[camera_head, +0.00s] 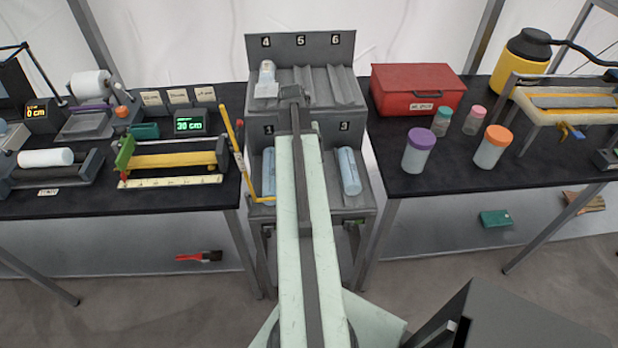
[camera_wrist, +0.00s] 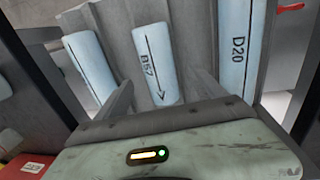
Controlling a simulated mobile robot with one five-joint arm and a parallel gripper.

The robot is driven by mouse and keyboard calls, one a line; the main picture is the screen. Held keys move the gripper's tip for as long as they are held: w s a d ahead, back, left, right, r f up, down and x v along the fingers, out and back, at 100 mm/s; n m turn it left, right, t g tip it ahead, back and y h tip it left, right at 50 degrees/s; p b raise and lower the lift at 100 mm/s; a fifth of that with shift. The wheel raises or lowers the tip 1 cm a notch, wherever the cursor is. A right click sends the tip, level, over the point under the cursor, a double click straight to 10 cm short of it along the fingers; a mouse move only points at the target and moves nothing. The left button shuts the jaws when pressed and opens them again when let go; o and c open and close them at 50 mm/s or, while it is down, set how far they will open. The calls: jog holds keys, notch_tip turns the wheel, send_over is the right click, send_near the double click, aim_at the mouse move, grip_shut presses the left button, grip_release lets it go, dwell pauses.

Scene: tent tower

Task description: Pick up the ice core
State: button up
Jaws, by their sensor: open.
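Three pale blue ice cores lie in the lower slots of a grey rack (camera_head: 345,90). A core marked D20 (camera_wrist: 237,45) is at right and another core (camera_wrist: 90,65) at left. In the head view, cores show in slot 1 (camera_head: 269,170) and slot 3 (camera_head: 348,170). My arm hides the slot between them.
A small pale piece (camera_head: 266,76) sits in upper slot 4; slots 5 and 6 look empty. A yellow angled rod (camera_head: 236,150) stands close left of the rack. Dark tables with instruments and a red case (camera_head: 416,90) flank it.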

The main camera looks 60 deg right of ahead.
jog(key=f+b, duration=0.2)
jog(key=s+f+b, duration=0.1)
jog(key=f+b, duration=0.2)
jog(key=shift+f, duration=0.15)
jog(key=shift+s+r, duration=0.1)
jog(key=shift+r, duration=0.1)
jog(key=shift+c, duration=0.3)
jog(key=shift+d, duration=0.1)
grip_shut()
